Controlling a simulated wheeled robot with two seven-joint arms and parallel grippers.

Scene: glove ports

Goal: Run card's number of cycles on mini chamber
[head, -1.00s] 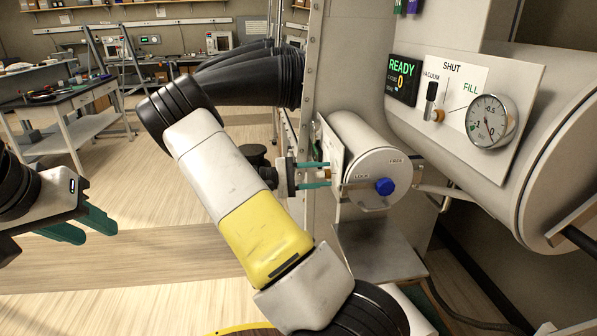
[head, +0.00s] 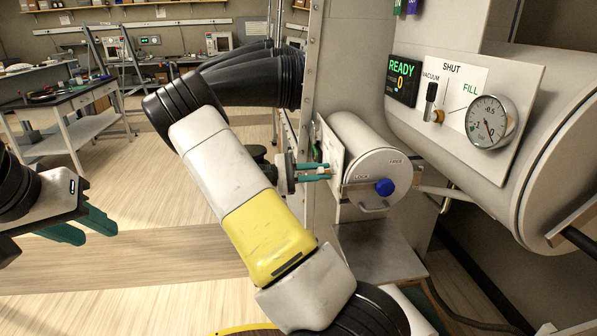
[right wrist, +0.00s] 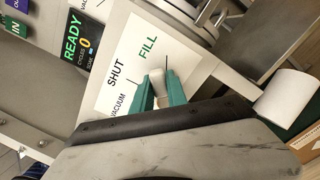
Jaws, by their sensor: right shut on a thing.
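The mini chamber (head: 365,142) is a small pale cylinder with a blue knob (head: 384,187) on its round end, between LOCK and FREE marks. Its white panel (head: 332,160) shows steeply angled at its left. My right gripper (head: 318,172) is at this panel. In the right wrist view the panel (right wrist: 118,50) reads VACUUM, SHUT and FILL, and the right fingers (right wrist: 158,90) are shut on a pale lever (right wrist: 157,78). The lever's base is hidden. My left gripper (head: 82,226) is open and empty at the left. I cannot make out a card.
A large chamber (head: 450,60) stands at the right with its own lever (head: 430,100), gauge (head: 490,121) and a display (head: 403,80) reading READY 0. A metal shelf (head: 375,252) is below the mini chamber. Black gloves (head: 250,80) stick out behind my right arm.

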